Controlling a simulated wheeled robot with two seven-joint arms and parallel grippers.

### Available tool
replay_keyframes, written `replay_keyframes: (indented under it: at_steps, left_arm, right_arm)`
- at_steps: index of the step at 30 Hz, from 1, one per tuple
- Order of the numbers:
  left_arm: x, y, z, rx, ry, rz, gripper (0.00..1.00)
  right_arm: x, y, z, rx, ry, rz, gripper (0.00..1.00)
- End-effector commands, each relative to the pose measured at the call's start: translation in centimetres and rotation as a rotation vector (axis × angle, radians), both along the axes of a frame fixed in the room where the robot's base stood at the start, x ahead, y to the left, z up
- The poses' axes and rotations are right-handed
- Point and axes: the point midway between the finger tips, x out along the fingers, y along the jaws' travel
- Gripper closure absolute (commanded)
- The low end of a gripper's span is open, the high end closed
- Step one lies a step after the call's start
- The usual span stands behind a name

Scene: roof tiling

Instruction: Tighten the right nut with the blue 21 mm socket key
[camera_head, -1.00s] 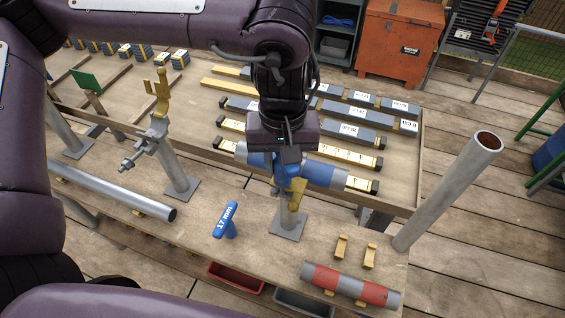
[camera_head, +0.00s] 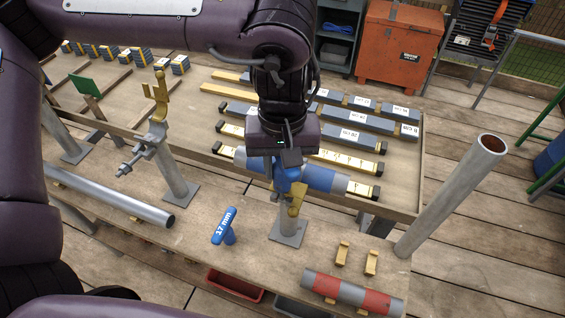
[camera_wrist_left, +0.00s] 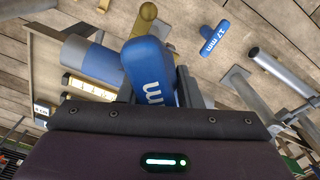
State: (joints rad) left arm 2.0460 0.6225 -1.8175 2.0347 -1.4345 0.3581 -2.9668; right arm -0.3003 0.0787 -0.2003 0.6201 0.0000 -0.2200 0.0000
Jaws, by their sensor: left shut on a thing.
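My left gripper (camera_head: 287,165) is shut on a blue-handled key (camera_wrist_left: 148,72), held over the right stand. Only "mm" can be read on its handle in the left wrist view; the size number is hidden. A grey pipe with a blue band (camera_head: 318,177) lies at the right stand, behind the gripper. A gold clamp part (camera_head: 297,200) hangs below it. The right nut is hidden by the gripper and key, so I cannot tell whether the key is on it. A blue 17 mm key (camera_head: 223,227) stands on the bench; it also shows in the left wrist view (camera_wrist_left: 213,38). My right gripper is out of view.
The left stand (camera_head: 172,170) has an open gold clamp (camera_head: 155,98) and a bolt sticking out. A bare grey pipe (camera_head: 115,195) lies at left. A red-banded pipe (camera_head: 352,292) and two gold brackets (camera_head: 357,258) are at the front right. An upright pipe (camera_head: 455,190) leans beyond the bench.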

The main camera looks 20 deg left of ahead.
Motion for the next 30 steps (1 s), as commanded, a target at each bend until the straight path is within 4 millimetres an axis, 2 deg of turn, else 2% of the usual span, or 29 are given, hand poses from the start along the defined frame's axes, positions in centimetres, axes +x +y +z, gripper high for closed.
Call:
replay_keyframes:
  at_steps: [30]
  left_arm:
    - [0.0, 0.0, 4.5, -0.002, -0.001, 0.026, 1.00]
  right_arm:
    - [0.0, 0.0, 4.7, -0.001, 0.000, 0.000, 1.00]
